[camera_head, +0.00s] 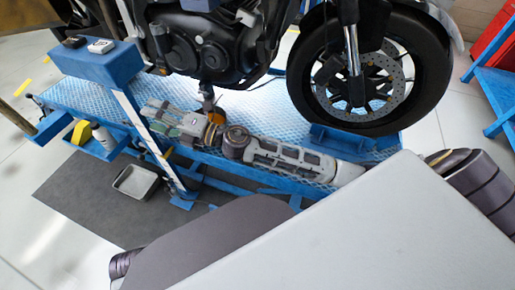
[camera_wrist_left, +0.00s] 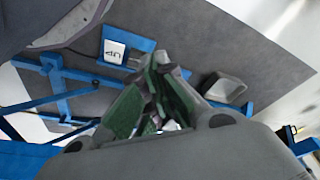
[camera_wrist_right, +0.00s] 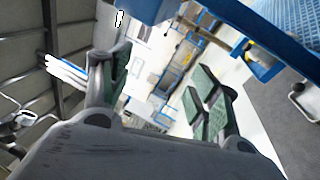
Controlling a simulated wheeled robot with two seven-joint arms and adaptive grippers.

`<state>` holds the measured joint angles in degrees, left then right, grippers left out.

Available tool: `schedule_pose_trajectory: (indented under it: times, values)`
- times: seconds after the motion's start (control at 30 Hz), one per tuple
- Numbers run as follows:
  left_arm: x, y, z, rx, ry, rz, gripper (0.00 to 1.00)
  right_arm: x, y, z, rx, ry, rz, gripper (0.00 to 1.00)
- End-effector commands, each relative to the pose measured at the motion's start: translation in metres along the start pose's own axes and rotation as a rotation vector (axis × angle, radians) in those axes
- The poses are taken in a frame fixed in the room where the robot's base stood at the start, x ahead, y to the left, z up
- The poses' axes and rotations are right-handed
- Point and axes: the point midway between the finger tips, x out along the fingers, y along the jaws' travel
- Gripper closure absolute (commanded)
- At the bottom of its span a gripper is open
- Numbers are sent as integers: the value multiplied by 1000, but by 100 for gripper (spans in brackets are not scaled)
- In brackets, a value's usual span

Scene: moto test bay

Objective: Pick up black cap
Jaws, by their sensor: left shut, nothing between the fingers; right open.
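I cannot pick out the black cap for certain. A small black object (camera_head: 75,41) lies on top of the blue stand in the head view; it is too small to tell whether it is the cap. My right gripper (camera_head: 160,116) is over the blue ramp near the stand's post, with green finger pads. In the right wrist view my right gripper (camera_wrist_right: 160,82) is open with nothing between its fingers. My left gripper (camera_wrist_left: 165,75) is shut and empty in its wrist view; I cannot make it out in the head view.
A white-faced object (camera_head: 101,46) sits beside the black one on the blue stand (camera_head: 100,66). A blue side tray (camera_head: 112,152) holds a white bottle (camera_head: 103,137) and a yellow item (camera_head: 81,133). A grey pan (camera_head: 136,182) lies on the dark mat. A motorcycle wheel (camera_head: 370,65) stands behind my right arm.

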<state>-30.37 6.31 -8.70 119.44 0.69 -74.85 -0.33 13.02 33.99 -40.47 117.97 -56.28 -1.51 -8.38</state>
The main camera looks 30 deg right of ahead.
Motion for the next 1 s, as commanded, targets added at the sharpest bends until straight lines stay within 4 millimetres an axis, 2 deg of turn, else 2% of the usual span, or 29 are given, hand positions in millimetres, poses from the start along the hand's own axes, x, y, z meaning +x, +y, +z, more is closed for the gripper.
schedule_pose_trajectory:
  times: [0.17,0.3,0.53,0.77,0.87,1.0]
  values:
    - [16,2,6,2,-10,4,100,1,-16,-26,-195,202,-29,38]
    - [27,3,11,3,-16,6,100,-6,-38,-41,-339,359,-69,38]
    - [46,6,19,5,-26,10,100,-32,-84,-46,-560,612,-175,38]
    - [64,8,28,7,-35,14,100,-74,-136,-24,-753,854,-330,38]
    - [72,9,32,8,-40,16,100,-97,-157,-6,-826,956,-413,38]
    - [82,11,38,10,-45,18,100,-134,-183,29,-915,1092,-547,38]
